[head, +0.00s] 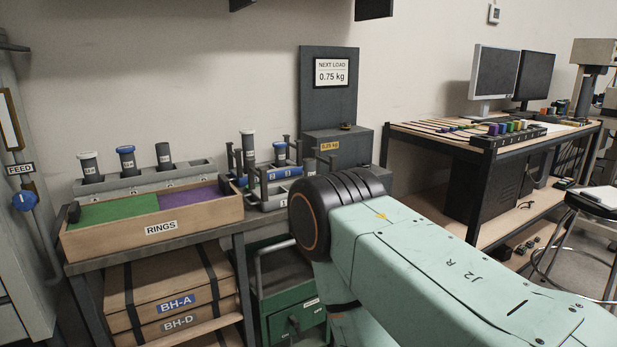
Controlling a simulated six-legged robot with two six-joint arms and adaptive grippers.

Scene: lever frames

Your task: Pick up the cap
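Several grey cylinders stand on the workbench. One has a blue cap-like top (125,150) and stands in the long grey rack at the left. I cannot tell which of these is the cap. A link of my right arm crosses the lower right and hides part of the bench's right end. Neither of my grippers is in view.
A wooden tray marked RINGS (160,228), with green and purple compartments, sits at the bench's front edge. A dark upright panel (329,110) stands behind the bench. A second table (400,128) with monitors (494,73) is at right, a stool (597,200) beside it.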

